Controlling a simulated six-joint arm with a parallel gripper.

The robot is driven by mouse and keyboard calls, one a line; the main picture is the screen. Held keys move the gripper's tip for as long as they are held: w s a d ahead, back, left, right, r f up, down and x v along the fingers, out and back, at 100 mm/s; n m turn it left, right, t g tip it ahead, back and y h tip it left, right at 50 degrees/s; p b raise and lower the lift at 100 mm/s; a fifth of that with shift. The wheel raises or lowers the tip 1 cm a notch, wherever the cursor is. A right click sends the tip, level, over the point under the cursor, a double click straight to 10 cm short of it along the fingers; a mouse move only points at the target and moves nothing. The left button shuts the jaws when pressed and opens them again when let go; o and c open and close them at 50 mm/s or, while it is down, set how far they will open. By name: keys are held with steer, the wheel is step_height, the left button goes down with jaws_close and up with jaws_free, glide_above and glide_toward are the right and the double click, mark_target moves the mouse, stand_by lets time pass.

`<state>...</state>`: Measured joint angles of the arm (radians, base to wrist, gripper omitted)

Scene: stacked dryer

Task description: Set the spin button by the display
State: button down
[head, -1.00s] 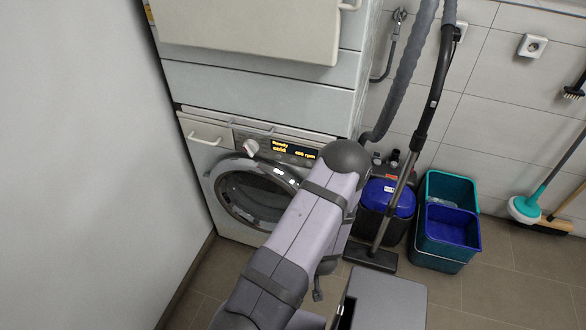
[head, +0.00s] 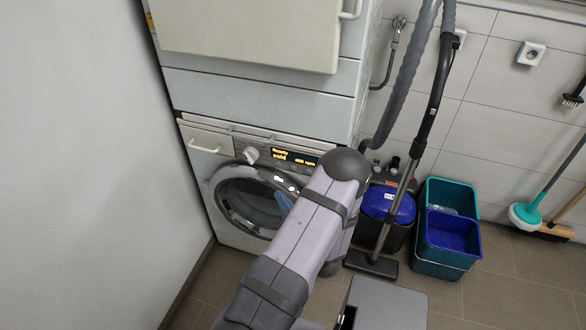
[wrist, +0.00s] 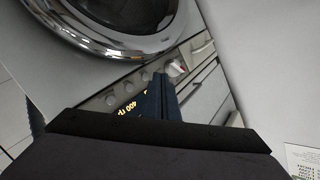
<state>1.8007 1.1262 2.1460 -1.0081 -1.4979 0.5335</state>
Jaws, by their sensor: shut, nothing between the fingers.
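The washing machine's lit display (head: 295,158) shows "Ready", "cold" and "400 rpm" in yellow in the head view. It also shows, partly hidden, in the wrist view (wrist: 128,108). A row of small round buttons (wrist: 128,85) lies between the display and the door; which one is the spin button I cannot tell. A white dial (head: 250,154) sits left of the display, and it shows in the wrist view (wrist: 176,69). My gripper (wrist: 158,80) is shut and empty, its dark fingers over the panel between display and dial. Contact cannot be judged. My arm mostly hides it in the head view.
The round chrome-rimmed door (wrist: 120,35) lies close to the button row. A drawer (head: 207,140) is left of the dial. A white cabinet front (head: 250,35) overhangs above. A vacuum cleaner (head: 388,205) and blue buckets (head: 447,225) stand to the right.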

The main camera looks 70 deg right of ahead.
stand_by(0.3)
steer(key=d+b, duration=0.2)
steer(key=d, duration=0.6)
steer(key=shift+d, duration=0.4)
steer(key=shift+d+b, duration=0.45)
steer(key=shift+d, duration=0.35)
stand_by(2.6)
steer(key=shift+a, duration=0.15)
steer(key=shift+a+p, duration=0.3)
steer(key=shift+a, duration=0.35)
stand_by(0.4)
steer(key=shift+a+p, duration=0.8)
steer(key=shift+a, duration=1.7)
